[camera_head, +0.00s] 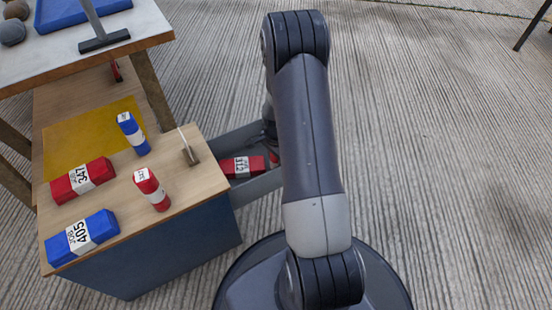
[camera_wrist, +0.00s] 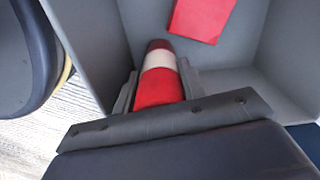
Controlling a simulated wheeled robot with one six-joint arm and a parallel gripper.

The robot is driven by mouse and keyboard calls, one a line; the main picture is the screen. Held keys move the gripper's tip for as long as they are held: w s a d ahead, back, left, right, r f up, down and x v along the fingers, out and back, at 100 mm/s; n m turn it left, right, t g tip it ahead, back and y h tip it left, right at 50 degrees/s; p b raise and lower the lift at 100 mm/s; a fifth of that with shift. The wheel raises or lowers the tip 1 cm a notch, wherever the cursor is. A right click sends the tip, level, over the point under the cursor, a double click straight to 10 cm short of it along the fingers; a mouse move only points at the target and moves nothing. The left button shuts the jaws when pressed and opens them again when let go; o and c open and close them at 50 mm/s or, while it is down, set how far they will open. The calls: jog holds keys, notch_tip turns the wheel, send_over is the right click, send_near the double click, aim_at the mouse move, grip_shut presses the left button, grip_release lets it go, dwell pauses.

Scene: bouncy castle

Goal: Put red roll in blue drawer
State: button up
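My gripper (camera_wrist: 158,84) has its two fingers against the sides of a red roll (camera_wrist: 160,85) with a white band. The roll is over or inside the open drawer (camera_wrist: 100,40), whose grey walls surround it in the wrist view. In the head view the drawer (camera_head: 262,184) is pulled out of a blue cabinet (camera_head: 180,250). My arm hides most of my gripper there; a small red bit of the roll (camera_head: 273,158) shows. Whether the roll touches the drawer floor I cannot tell.
A red packet (camera_head: 243,167) lies in the drawer, also in the wrist view (camera_wrist: 203,15). On the cabinet top stand another red roll (camera_head: 158,198) and a blue roll (camera_head: 132,132), beside a red packet (camera_head: 70,186) and a blue packet (camera_head: 65,247).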

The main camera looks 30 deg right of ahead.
jog(key=shift+o, duration=0.8)
notch_tip(320, 180, up, 12)
jog(key=p, duration=0.5)
jog(key=shift+r, duration=0.2)
jog(key=shift+o, duration=0.5)
